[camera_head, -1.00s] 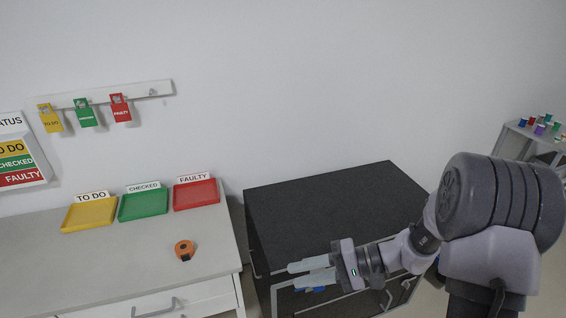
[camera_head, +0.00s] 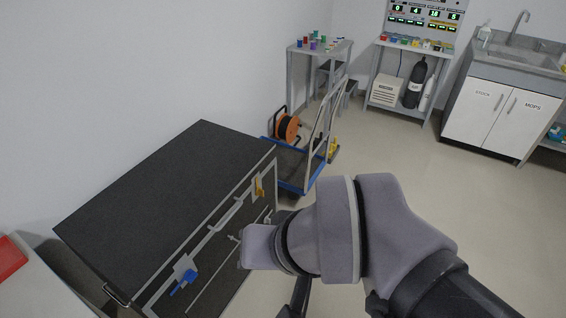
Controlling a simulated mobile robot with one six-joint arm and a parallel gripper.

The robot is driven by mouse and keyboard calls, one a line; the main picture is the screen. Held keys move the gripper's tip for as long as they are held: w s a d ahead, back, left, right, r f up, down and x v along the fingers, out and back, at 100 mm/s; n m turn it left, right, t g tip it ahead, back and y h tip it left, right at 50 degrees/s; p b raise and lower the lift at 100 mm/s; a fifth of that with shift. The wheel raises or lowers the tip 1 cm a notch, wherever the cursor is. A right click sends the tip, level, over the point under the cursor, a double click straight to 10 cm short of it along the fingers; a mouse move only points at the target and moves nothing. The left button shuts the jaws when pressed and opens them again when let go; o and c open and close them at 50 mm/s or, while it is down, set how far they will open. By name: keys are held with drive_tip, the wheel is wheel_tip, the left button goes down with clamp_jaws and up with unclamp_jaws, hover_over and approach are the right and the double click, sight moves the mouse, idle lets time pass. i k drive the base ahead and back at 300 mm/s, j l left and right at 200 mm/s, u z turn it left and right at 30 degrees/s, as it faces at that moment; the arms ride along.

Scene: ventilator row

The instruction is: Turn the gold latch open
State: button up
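A gold latch (camera_head: 259,187) is on the upper right of the front face of a black chest (camera_head: 165,190), near the lid's edge. A blue latch (camera_head: 183,283) is at the left of the same face, with a grey handle between them. My arm stands in front of the chest, its wrist below and right of the gold latch. My gripper's fingers are hidden behind my own arm, so their opening and their distance from the latch cannot be told.
A blue cart (camera_head: 295,166) with an orange cable reel (camera_head: 287,128) stands just behind the chest. A small table (camera_head: 319,48) with coloured pots is at the back. A red tray (camera_head: 10,256) is at the left edge. Open floor lies to the right.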

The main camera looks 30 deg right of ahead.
sight(259, 192)
drive_tip(key=z, duration=0.35)
drive_tip(key=i+j+z, duration=0.2)
drive_tip(key=i+z, duration=0.2)
drive_tip(key=i+j+z, duration=0.45)
drive_tip(key=i+l, duration=0.05)
drive_tip(key=i, duration=0.05)
